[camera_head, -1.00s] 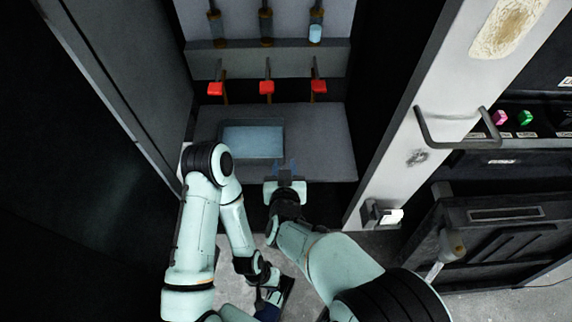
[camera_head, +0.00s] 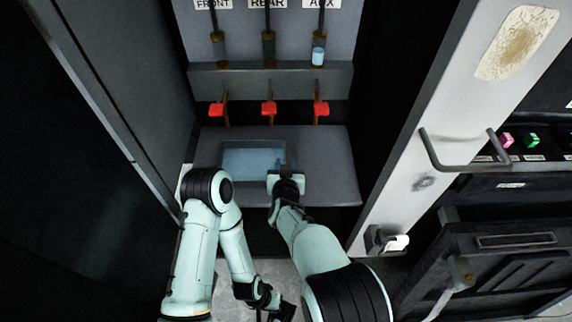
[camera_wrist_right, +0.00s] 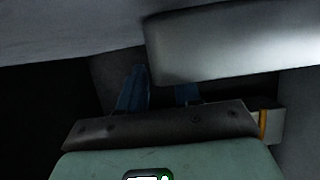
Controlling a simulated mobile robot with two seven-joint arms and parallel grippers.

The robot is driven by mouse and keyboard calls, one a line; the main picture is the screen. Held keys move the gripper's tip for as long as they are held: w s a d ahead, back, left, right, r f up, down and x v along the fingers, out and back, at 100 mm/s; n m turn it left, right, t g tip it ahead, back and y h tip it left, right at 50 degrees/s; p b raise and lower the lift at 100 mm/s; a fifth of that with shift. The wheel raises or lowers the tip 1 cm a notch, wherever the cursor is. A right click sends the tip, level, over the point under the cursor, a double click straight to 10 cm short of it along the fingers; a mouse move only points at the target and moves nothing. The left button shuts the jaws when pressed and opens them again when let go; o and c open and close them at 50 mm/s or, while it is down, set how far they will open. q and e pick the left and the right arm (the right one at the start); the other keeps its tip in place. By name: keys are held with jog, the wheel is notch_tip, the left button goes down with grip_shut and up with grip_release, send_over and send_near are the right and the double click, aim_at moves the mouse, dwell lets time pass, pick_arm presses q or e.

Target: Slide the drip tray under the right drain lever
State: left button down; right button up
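The drip tray (camera_head: 254,158), a shallow bluish rectangle, lies on the grey shelf (camera_head: 328,165), below the left and middle drain levers. The right drain lever (camera_head: 320,108) has a red handle and sits beyond the tray's right end. My right gripper (camera_head: 286,179) is at the tray's front right corner; its fingertips are hidden in the head view. In the right wrist view its two blue fingers (camera_wrist_right: 160,92) stand apart, and a grey block-like edge, probably the tray, covers one fingertip. Contact cannot be told. My left gripper (camera_head: 277,309) hangs low at the bottom, its fingers unclear.
The left red lever (camera_head: 216,109) and middle red lever (camera_head: 268,107) hang from the panel above the shelf. Bay walls stand on both sides. An open panel with a handle (camera_head: 450,165) is at the right. The shelf right of the tray is clear.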

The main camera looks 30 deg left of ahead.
jog(key=shift+w+a+f, duration=0.2)
jog(key=shift+w+a, duration=0.05)
jog(key=shift+w, duration=0.25)
pick_arm(q)
jog(key=shift+w+a+f, duration=0.1)
pick_arm(e)
grip_shut()
